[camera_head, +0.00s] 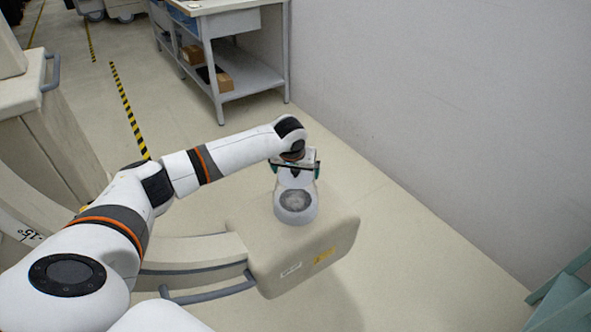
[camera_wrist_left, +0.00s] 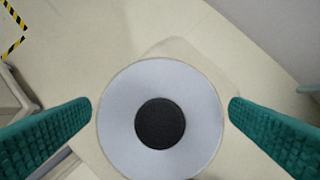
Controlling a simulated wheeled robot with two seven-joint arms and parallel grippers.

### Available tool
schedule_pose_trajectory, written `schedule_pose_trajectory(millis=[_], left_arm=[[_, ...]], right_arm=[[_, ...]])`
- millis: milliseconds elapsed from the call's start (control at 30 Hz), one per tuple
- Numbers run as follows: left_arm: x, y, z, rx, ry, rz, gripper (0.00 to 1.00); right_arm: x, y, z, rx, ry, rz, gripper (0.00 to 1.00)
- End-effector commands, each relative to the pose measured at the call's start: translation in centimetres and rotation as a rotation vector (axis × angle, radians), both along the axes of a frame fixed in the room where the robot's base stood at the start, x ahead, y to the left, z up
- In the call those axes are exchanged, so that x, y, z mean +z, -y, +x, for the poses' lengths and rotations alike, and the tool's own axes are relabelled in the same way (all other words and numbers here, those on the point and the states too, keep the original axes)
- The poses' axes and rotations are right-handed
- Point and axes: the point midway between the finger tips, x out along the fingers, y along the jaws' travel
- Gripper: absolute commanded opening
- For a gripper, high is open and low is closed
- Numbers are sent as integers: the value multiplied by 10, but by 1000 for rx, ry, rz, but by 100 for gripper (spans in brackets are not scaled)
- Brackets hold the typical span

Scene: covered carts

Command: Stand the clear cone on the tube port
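A pale, rounded piece (camera_head: 295,219) with a grey speckled disc in it shows on the beige housing (camera_head: 340,238) in the head view. In the wrist view a pale round ring (camera_wrist_left: 115,120) surrounds a dark round centre. I cannot clearly separate the clear cone from the tube port here. My left gripper (camera_head: 295,167) is just above this piece. Its green fingers (camera_wrist_left: 160,108) are spread wide on either side of the ring, with a narrow gap showing at each tip. The fingers hold nothing that I can see. My right gripper is not in view.
The housing joins a curved arm (camera_head: 195,250) with a grey handle (camera_head: 210,291). A large beige machine body (camera_head: 65,145) stands at the left. A shelf bench (camera_head: 240,75) is at the back, with a bare wall at the right. Floor is clear between housing and wall.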

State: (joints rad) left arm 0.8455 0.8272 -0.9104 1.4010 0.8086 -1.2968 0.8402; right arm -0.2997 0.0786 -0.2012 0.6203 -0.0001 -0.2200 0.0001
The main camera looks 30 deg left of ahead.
Motion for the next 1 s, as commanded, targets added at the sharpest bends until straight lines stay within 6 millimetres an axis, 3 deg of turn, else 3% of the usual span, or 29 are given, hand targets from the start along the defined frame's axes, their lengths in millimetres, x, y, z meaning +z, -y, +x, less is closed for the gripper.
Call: schedule_pose_trajectory(millis=[267, 700, 1000], left_arm=[[9, 2, -3, 0, 1, 0, 100], [90, 14, -33, -1, 3, 1, 100], [112, 18, -42, 1, 0, -1, 100]], right_arm=[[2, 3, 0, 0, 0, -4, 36], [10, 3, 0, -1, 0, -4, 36], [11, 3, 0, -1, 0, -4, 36]])
